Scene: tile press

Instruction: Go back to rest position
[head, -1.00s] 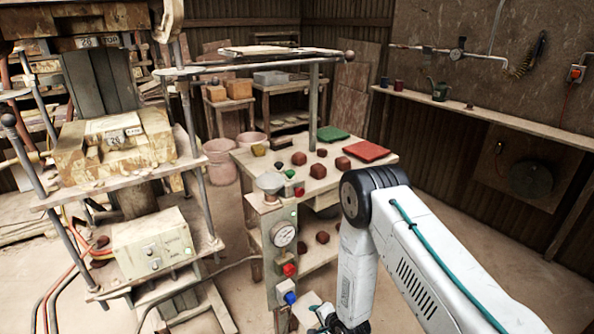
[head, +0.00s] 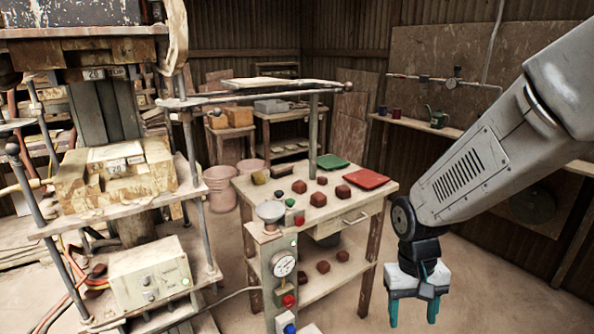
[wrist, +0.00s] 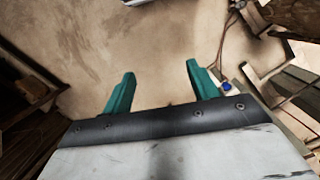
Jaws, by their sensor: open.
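My gripper (head: 412,312) hangs at the lower right of the head view, right of the wooden table (head: 345,213). Its two teal fingers point down, apart, with nothing between them. In the wrist view my gripper (wrist: 158,85) shows both fingers spread over bare dusty floor. My arm reaches in from the right edge and bends down at the wrist.
The press (head: 120,170) stands at left, with a control post carrying a gauge (head: 284,264) at its right. Several reddish clay lumps, a green tray (head: 332,161) and a red tray (head: 366,178) lie on the table. Floor right of the table is clear.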

